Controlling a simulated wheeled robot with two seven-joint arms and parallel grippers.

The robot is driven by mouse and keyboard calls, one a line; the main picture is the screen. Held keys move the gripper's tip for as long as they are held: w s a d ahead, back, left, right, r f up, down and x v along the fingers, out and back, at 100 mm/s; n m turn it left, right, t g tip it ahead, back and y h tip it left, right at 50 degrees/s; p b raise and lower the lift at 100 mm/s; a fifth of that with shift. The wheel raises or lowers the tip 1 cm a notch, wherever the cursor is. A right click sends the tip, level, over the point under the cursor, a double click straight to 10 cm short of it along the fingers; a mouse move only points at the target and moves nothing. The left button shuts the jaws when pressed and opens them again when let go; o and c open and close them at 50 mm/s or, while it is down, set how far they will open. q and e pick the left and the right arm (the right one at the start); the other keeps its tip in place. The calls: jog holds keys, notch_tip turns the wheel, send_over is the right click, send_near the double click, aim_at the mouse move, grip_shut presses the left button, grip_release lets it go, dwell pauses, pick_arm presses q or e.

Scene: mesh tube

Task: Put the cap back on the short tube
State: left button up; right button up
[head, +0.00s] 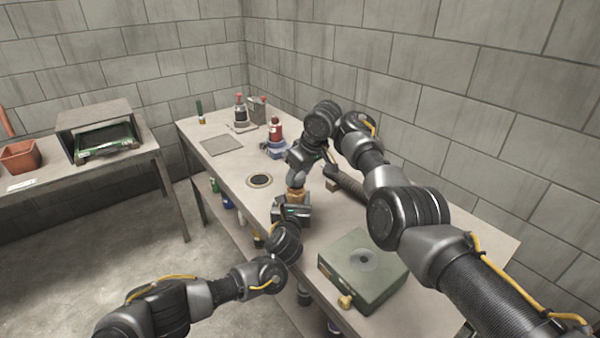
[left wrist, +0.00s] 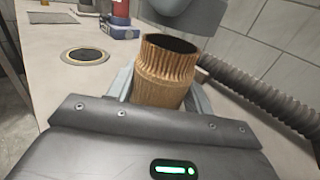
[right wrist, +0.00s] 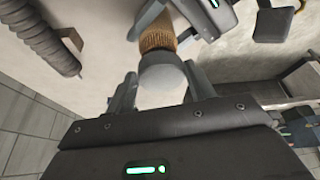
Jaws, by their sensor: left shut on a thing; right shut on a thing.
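The short tube (left wrist: 165,80) is brass-coloured and ribbed, and its open dark mouth faces up in the left wrist view. My left gripper (head: 292,211) is shut around its lower part and holds it nearly upright over the table; it also shows in the head view (head: 297,194). The grey cap (right wrist: 162,79) sits between the fingers of my right gripper (right wrist: 158,92), which is shut on it. The cap shows just above and right of the tube's mouth in the left wrist view (left wrist: 192,16). The mouth is uncovered there, with the cap apart from it.
A ribbed dark hose (head: 347,183) and a small brown block (head: 332,186) lie right of the grippers. A green-grey box (head: 362,268) stands at the near end. A dark round disc (head: 259,181) and a red bottle (head: 276,130) are farther back. The left front tabletop is clear.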

aim_at(295, 182)
jog(key=shift+f, duration=0.9)
jog(key=shift+f, duration=0.5)
pick_arm(q)
grip_shut()
pick_arm(e)
jog(key=m, duration=0.1)
jog(key=m+h, duration=0.1)
jog(key=m, duration=0.1)
jog(key=m+t, duration=0.1)
jog(key=m, duration=0.1)
jog(key=shift+s+a+f+h, duration=0.1)
jog(key=shift+s+a+h, duration=0.05)
jog(key=shift+a+h, duration=0.15)
jog(key=m, duration=0.2)
jog(key=m+h, duration=0.1)
jog(key=m, duration=0.1)
jog(key=shift+s+a+h, duration=0.1)
jog(key=shift+a+h, duration=0.2)
jog(key=shift+a, duration=0.05)
pick_arm(q)
jog(key=shift+d, duration=0.1)
pick_arm(e)
jog(key=m, duration=0.2)
jog(key=m+h, duration=0.1)
jog(key=m, duration=0.2)
jog(key=m+h, duration=0.1)
jog(key=m, duration=0.1)
jog(key=shift+a, duration=0.4)
